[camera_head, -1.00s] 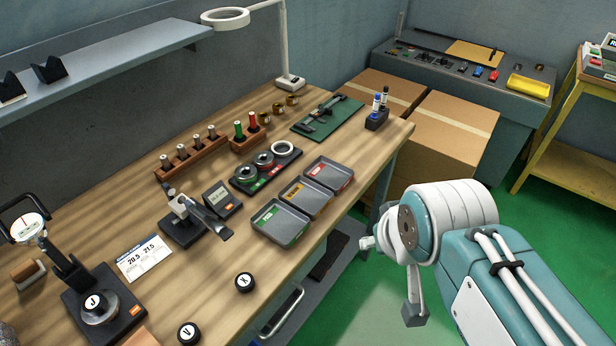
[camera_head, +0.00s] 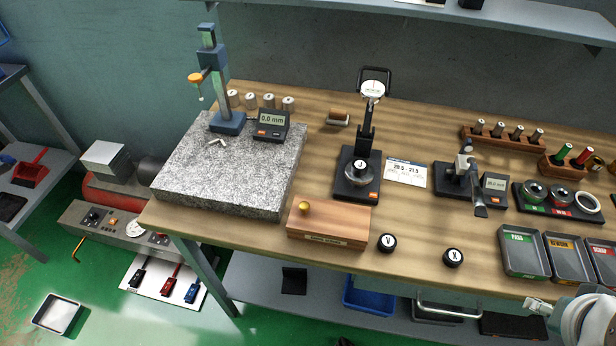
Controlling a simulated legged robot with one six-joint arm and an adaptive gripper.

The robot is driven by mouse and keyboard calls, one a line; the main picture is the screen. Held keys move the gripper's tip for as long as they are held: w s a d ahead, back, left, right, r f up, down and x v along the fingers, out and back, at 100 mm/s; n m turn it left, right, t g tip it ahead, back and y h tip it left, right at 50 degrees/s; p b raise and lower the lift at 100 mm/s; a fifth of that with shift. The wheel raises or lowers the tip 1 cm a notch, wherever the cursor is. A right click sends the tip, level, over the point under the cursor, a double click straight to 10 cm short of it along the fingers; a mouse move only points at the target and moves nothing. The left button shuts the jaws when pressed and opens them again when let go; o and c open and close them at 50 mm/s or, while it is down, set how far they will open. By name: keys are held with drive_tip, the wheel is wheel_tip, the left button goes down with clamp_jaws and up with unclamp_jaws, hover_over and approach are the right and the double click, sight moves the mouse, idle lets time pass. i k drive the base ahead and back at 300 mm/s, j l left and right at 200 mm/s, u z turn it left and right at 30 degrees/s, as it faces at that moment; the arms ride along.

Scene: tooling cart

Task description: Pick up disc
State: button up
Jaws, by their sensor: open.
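Three round black discs with white lettered tops show. Disc V (camera_head: 387,243) and disc X (camera_head: 453,257) lie on the bare wood near the bench's front edge. Disc J (camera_head: 360,165) sits on the black base of the dial gauge stand (camera_head: 366,130). My gripper (camera_head: 540,306) shows only in part at the lower right corner, by my white wrist. It is open, and nothing shows in it. It is to the right of disc X, apart from all three discs. The rest of it is cut off by the frame.
A granite plate (camera_head: 225,180) with a height gauge fills the bench's left end. A wooden block (camera_head: 328,225) stands left of disc V. Several trays, including the green-labelled one (camera_head: 522,250), are right of disc X. Bare wood surrounds V and X.

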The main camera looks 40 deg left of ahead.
sight(359, 167)
drive_tip(key=k+u, duration=0.1)
drive_tip(key=u, duration=1.15)
drive_tip(key=i+j+z, duration=0.45)
drive_tip(key=j, duration=0.2)
drive_tip(key=i, duration=0.05)
